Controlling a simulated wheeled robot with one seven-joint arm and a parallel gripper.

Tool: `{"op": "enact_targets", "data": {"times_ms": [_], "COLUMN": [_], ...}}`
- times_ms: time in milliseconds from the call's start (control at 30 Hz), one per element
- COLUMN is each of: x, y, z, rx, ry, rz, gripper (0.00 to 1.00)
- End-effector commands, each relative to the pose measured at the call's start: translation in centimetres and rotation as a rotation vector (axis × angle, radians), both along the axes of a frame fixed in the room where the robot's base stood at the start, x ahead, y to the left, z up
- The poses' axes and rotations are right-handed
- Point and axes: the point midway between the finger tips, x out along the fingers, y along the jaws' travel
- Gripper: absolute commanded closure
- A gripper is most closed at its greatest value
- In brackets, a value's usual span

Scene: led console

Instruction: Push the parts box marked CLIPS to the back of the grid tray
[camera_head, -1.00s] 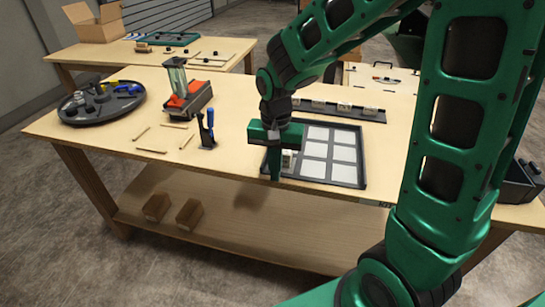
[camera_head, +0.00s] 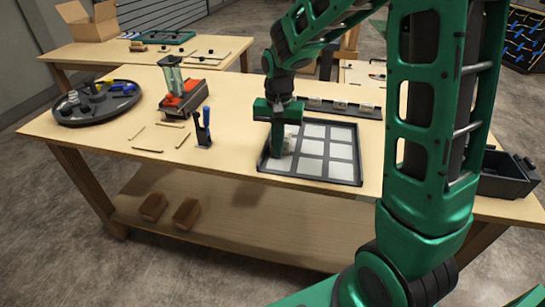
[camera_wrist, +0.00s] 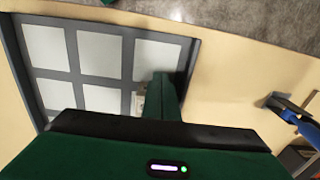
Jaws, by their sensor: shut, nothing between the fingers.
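The grid tray (camera_head: 345,181) lies on the table, a dark frame with pale square cells; it also shows in the wrist view (camera_wrist: 190,52). A small pale box (camera_head: 288,143) stands in its left column, around the middle row, partly hidden by my gripper; its marking cannot be read. My gripper (camera_head: 277,153) is shut with nothing in it, pointing down at the left side of the tray, close beside the box. In the wrist view the fingers (camera_wrist: 163,95) cover most of the box (camera_wrist: 140,102). I cannot tell whether they touch it.
Several small pale boxes (camera_head: 340,106) stand on a dark rail behind the tray. A blue-handled tool in a holder (camera_head: 203,130), a red and grey device (camera_head: 182,98) and a round dark tray (camera_head: 95,105) stand to the left. A dark bin (camera_head: 505,178) is at the right.

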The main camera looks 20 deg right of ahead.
Motion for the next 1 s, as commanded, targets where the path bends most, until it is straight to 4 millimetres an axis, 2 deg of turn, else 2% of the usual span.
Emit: {"op": "enact_targets", "data": {"times_ms": [33,300,467,600,1000], "x": [1.3,7.5,10.1,11.0,11.0], "y": [-0.9,-5.2,-6.9,-7.5,-7.5], "z": [-0.1,-0.1,-0.1,0.0,0.0], "rx": [0.0,-0.001,-0.001,-0.001,-0.001], "ry": [0.0,0.001,-0.001,0.001,0.001], "rz": [-0.005,-0.003,-0.001,0.0,0.0], "gripper": [1.0,1.0,1.0,1.0,1.0]}}
